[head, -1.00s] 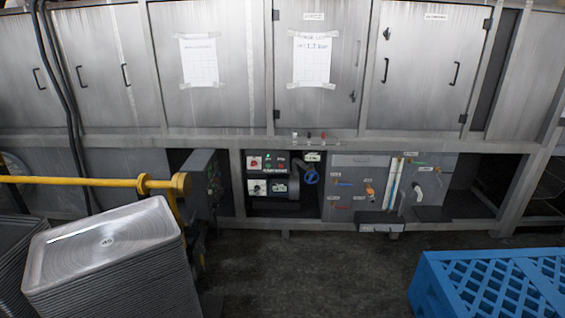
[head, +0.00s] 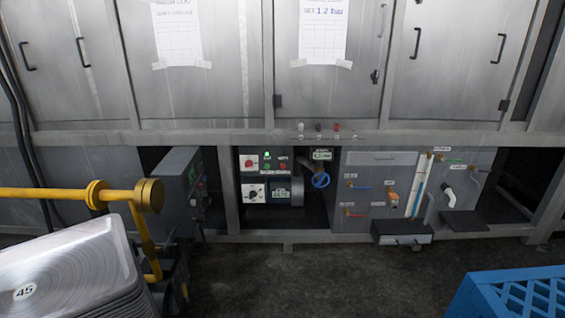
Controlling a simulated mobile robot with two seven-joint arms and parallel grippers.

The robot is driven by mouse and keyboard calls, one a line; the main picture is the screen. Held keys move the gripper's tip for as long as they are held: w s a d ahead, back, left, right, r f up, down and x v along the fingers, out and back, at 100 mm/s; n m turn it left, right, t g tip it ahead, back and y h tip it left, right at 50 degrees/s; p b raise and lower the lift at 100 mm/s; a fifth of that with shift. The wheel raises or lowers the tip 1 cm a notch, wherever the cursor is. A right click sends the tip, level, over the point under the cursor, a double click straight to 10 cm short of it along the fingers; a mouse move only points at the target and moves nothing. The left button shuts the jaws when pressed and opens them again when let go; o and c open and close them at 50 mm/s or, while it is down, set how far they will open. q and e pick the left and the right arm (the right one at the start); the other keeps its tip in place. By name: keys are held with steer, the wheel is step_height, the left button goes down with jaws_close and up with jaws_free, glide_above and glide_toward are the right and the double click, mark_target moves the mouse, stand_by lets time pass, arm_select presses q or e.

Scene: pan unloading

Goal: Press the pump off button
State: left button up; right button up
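The control panel (head: 267,176) is set in a dark bay under the metal cabinets, near the middle of the head view. It has a red rotary knob on a white plate (head: 250,161), a lit green lamp (head: 267,154), a small green button (head: 267,166) and a small red button (head: 283,166). A black dial on a white plate (head: 254,193) sits lower left. The labels are too small to read, so I cannot tell for sure which one is the pump off button. Neither of my grippers is in view.
A stack of metal trays (head: 75,265) and a yellow bar (head: 60,194) stand at the left. A blue crate (head: 510,295) is at the lower right. A blue valve wheel (head: 321,180) is right of the panel. The dark floor (head: 330,280) before the panel is clear.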

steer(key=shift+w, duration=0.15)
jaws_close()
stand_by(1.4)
